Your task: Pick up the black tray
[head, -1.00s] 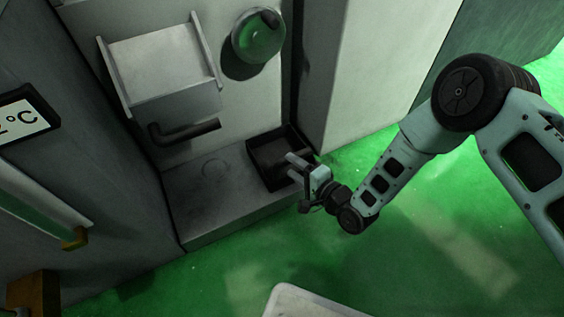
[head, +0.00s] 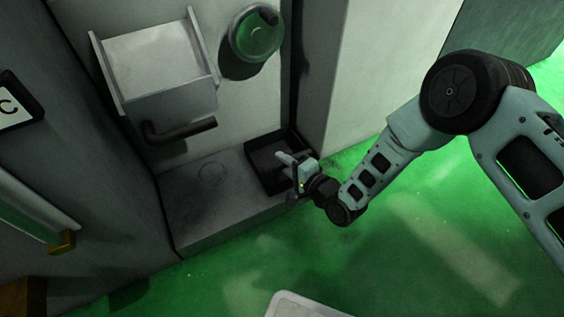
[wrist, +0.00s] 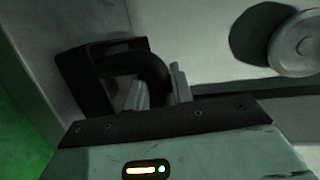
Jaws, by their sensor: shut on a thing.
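The black tray (head: 254,168) is an open, shallow square box at the right end of a grey ledge, beside a pale upright panel. The wrist view shows the tray's dark wall (wrist: 90,90) close to the two light fingers (wrist: 158,90). I cannot see any gap between tray and ledge.
The grey ledge (head: 200,205) is bare left of the tray. Above it are a dark bent handle (head: 180,131), a pale box (head: 160,70) and a round green-tinted knob (head: 255,35). A pale panel (head: 375,70) stands close right of the tray. Green floor lies in front.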

